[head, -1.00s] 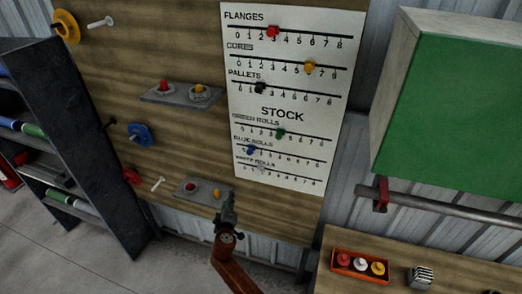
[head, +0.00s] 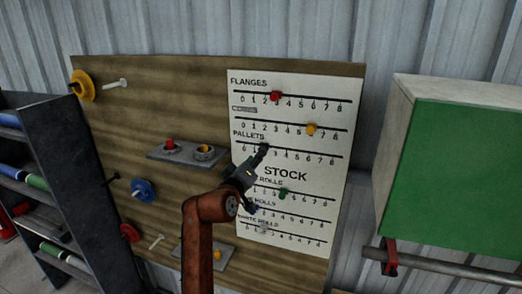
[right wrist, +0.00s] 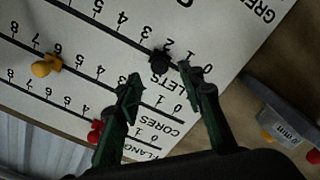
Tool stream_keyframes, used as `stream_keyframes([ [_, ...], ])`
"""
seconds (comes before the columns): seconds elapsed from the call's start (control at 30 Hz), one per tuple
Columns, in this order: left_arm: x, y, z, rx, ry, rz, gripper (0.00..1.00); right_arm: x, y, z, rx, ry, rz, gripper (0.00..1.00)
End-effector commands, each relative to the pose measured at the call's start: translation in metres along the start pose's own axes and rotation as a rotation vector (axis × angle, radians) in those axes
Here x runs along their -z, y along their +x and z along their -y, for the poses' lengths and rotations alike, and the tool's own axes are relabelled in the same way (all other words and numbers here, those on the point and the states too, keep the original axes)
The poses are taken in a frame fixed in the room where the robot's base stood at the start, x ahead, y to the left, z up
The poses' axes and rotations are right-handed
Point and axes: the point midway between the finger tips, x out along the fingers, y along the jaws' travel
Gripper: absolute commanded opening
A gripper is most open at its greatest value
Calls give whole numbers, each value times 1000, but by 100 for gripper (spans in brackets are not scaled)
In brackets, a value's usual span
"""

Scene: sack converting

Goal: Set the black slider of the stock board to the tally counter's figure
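The black slider (right wrist: 158,62) sits on the PALLETS line of the white stock board (right wrist: 235,15), near the 2 in the right wrist view. My right gripper (right wrist: 164,82) is open, with its fingers to either side of the slider and apart from it in that picture. I cannot tell how deep the tips reach. In the head view my right gripper (head: 259,156) stands before the board (head: 330,170) at the PALLETS row, and the slider is hard to tell from the dark fingertips. The tally counter is not visible now. My left gripper is not in view.
Other sliders are close by: yellow (head: 311,129) on CORES, red (head: 276,96) on FLANGES and green (head: 283,192) lower down. A small grey shelf (head: 160,154) juts out left of the board. A green-fronted cabinet (head: 455,170) stands right.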

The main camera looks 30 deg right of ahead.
Motion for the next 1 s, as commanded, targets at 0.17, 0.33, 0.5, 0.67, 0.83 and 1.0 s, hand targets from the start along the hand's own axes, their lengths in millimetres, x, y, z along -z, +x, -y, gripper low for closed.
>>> stream_keyframes([
  [0.17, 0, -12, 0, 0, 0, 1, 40, 2, 29, -2, -1, 0, -1, 36],
  [0.33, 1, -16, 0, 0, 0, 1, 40, 2, 47, -1, -1, 0, -2, 36],
  [0.5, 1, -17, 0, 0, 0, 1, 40, 1, 52, 0, 0, 2, -2, 36],
  [0.67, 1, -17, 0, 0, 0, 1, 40, 1, 52, 0, 0, 2, -2, 36],
  [0.83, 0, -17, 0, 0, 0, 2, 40, 1, 52, 0, 0, 1, -2, 26],
  [1.0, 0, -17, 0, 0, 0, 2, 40, 1, 52, 0, 0, 1, -2, 14],
])
